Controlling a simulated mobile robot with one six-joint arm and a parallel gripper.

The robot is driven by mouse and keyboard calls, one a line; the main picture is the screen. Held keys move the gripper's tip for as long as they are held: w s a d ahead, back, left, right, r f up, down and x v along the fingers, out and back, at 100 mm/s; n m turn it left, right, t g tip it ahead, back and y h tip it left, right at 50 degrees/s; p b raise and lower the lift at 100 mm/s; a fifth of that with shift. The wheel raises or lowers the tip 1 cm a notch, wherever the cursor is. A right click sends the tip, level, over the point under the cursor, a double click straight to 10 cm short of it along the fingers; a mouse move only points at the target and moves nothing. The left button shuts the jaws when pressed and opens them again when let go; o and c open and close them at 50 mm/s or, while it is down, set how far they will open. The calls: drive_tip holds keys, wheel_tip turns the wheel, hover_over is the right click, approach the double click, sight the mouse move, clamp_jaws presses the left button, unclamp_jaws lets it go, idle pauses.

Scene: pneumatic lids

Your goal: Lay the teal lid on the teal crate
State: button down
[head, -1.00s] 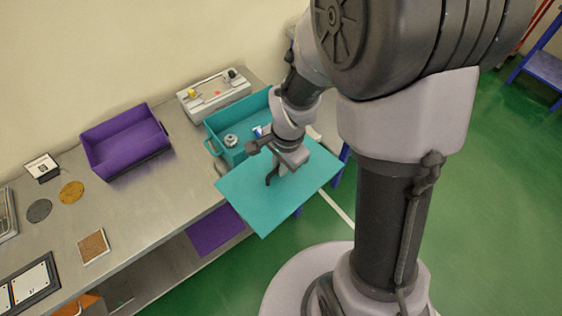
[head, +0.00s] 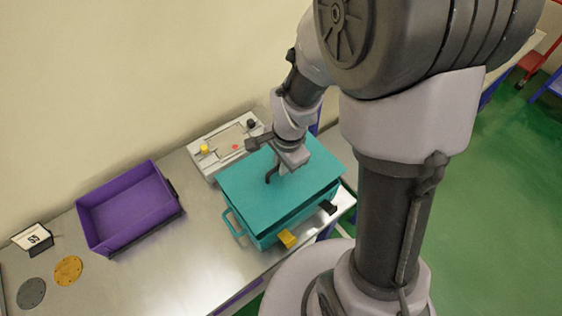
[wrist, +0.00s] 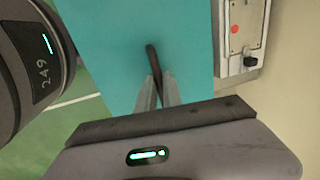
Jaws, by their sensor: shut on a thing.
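The teal lid (head: 310,175) is a flat sheet with a dark upright handle (wrist: 152,58). My gripper (head: 273,174) is shut on that handle; the wrist view also shows the gripper's fingers (wrist: 157,92) closed around it. The lid is over the teal crate (head: 266,238) on the bench and hides its inside. The crate's front and left walls and its left carrying handle show below the lid. A dark strip shows under the lid's front edge; I cannot tell whether lid and crate touch. A yellow latch (head: 288,238) and a black latch (head: 328,207) show at the crate's front.
A purple open crate (head: 112,240) stands to the left on the grey bench (head: 195,262). A pale panel (head: 215,165) with yellow and black knobs is behind the teal crate, by the wall. A small card stand (head: 33,238), a yellow disc (head: 68,270) and a grey disc (head: 31,293) are far left.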

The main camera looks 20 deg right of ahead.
sight(281, 178)
wheel_tip(281, 178, down, 7)
drive_tip(key=b, duration=0.6)
drive_tip(key=shift+w+r, duration=0.15)
drive_tip(key=shift+r, duration=0.05)
drive_tip(key=shift+f+b, duration=0.25)
drive_tip(key=shift+b, duration=0.3)
idle(0.7)
drive_tip(key=c, duration=1.4)
unclamp_jaws()
drive_tip(key=shift+r, duration=0.1)
drive_tip(key=r+p, duration=0.3)
drive_tip(key=r, duration=0.1)
drive_tip(key=s+r+p, duration=0.1)
drive_tip(key=r+p, duration=0.1)
drive_tip(key=r, duration=0.1)
drive_tip(key=shift+d+p, duration=0.15)
drive_tip(key=shift+p, duration=0.15)
drive_tip(key=shift+f, duration=0.1)
